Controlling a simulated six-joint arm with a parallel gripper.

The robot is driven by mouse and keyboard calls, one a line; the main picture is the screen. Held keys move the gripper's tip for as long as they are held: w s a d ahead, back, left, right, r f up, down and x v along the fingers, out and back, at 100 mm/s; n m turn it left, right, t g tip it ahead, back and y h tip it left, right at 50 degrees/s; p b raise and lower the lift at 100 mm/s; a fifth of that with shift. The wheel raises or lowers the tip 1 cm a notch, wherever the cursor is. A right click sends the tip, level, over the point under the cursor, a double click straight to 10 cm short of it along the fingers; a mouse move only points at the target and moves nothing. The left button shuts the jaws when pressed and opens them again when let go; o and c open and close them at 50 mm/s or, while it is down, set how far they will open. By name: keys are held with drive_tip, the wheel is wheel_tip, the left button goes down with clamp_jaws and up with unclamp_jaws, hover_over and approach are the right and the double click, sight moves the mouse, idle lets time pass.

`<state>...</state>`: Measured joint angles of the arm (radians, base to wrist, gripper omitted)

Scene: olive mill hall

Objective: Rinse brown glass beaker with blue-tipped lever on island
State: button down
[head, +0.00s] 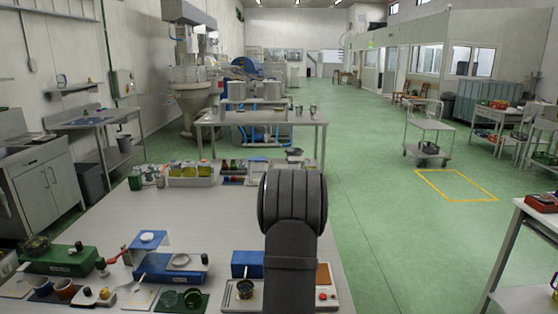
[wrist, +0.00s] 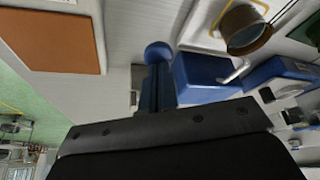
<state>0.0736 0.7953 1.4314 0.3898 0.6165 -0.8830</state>
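The brown glass beaker (head: 245,289) stands on a white base near the front of the island (head: 200,220); it also shows in the wrist view (wrist: 245,30), at the top right. A blue box-shaped unit (head: 247,262) stands just behind it, also in the wrist view (wrist: 205,77). A blue ball tip (wrist: 158,52), seemingly the lever's, lies right at the ends of my dark gripper fingers (wrist: 157,72). The fingers look close together; I cannot tell whether they touch the tip. In the head view my arm hides the gripper.
A unit with a brown panel (wrist: 55,40) and red button (head: 322,296) stands right of the beaker. A blue scale (head: 175,268), a green scale (head: 62,260) and small cups crowd the left front. The island's middle is clear; jars in a tray (head: 192,182) stand at its far end.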

drive_tip(key=shift+r, duration=2.55)
wheel_tip(320, 180, up, 5)
